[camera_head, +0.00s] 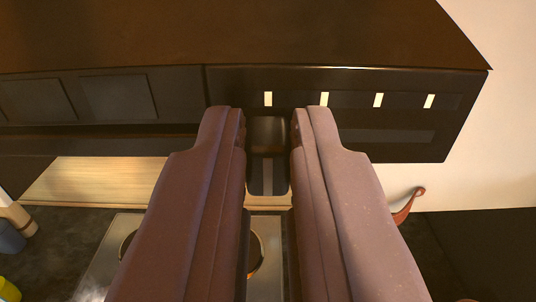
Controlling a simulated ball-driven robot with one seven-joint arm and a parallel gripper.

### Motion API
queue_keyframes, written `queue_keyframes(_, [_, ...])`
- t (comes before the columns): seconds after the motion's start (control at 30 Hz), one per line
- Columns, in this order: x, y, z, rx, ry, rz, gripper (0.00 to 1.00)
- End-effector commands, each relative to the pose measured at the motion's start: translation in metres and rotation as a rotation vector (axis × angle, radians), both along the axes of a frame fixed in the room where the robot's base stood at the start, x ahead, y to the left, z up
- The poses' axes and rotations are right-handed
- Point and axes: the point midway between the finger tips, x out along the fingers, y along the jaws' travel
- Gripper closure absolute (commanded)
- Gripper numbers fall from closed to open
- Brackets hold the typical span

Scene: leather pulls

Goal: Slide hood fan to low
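The dark range hood (222,88) spans the top of the view. Its right front panel carries several pale vertical marks, the leftmost mark (268,99) just above the gap between my fingers. A dark slot (395,136) runs below the marks at the right. My gripper (269,115) points at this panel with its two brownish fingers apart. A dark rounded block (267,135), which looks like the fan's slider knob, shows between the fingers, with a thin gap at its right. Contact with the fingers is not clear. The fingers hide part of the panel.
Below the hood are a light wooden surface (95,180) and a cooktop (112,248), partly behind my fingers. A reddish-brown curved object (408,207) is at the right by the pale wall (490,165). Blue and yellow items stand at the lower left.

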Motion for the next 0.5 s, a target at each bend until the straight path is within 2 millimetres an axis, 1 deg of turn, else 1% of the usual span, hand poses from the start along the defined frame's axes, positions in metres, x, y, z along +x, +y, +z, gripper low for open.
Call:
queue_keyframes(0.03, [0.000,0.000,0.000,0.000,0.000,0.000,0.98])
queue_keyframes(0.07, [0.000,0.000,0.000,0.000,0.000,0.000,1.00])
queue_keyframes(0.3, [0.000,-0.001,0.000,0.000,-0.001,0.000,1.00])
queue_keyframes(0.5, [0.000,-0.018,-0.003,-0.002,-0.003,-0.002,1.00])
